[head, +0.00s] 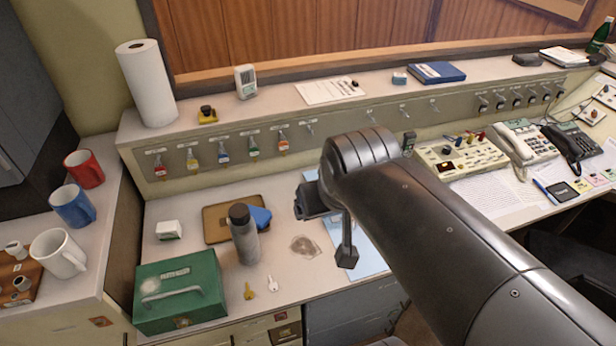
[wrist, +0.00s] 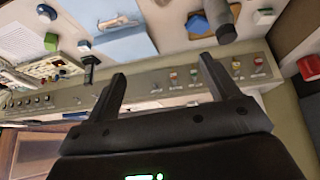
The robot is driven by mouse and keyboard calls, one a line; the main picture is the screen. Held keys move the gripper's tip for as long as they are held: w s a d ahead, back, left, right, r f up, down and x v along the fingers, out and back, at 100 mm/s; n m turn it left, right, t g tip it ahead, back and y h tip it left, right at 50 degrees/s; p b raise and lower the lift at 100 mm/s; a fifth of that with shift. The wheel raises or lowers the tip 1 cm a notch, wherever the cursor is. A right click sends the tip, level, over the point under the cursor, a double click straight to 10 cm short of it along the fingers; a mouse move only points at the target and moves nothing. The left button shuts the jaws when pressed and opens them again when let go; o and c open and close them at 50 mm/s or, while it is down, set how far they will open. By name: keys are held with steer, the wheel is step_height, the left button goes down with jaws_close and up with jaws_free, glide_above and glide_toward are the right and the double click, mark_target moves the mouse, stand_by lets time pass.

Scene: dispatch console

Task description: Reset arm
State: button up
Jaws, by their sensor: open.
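My arm (head: 440,220) reaches in from the lower right of the head view, over the desk. My gripper (head: 335,225) hangs above the blue sheet in the middle of the desk, partly hidden by my own wrist. In the wrist view my gripper (wrist: 163,68) shows two dark fingers spread wide apart. It is open, with nothing held between them. The key panel and ledge lie beyond the fingers in that view. I cannot tell the exact height above the desk.
A green cash box (head: 180,291), a grey bottle (head: 244,240) and a brown tray (head: 215,231) stand left of my gripper. Two loose keys (head: 249,291) lie near the front. Keys hang along the back panel (head: 345,127). A switch console (head: 462,157) and telephones (head: 525,140) are at right.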

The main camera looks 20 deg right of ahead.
steer(key=shift+s+a+r+y, duration=0.15)
steer(key=shift+s+a, duration=0.15)
steer(key=shift+s, duration=0.2)
steer(key=shift+s+a+f+y, duration=0.15)
steer(key=shift+s+a, duration=0.1)
steer(key=shift+s, duration=0.25)
steer(key=shift+r, duration=0.1)
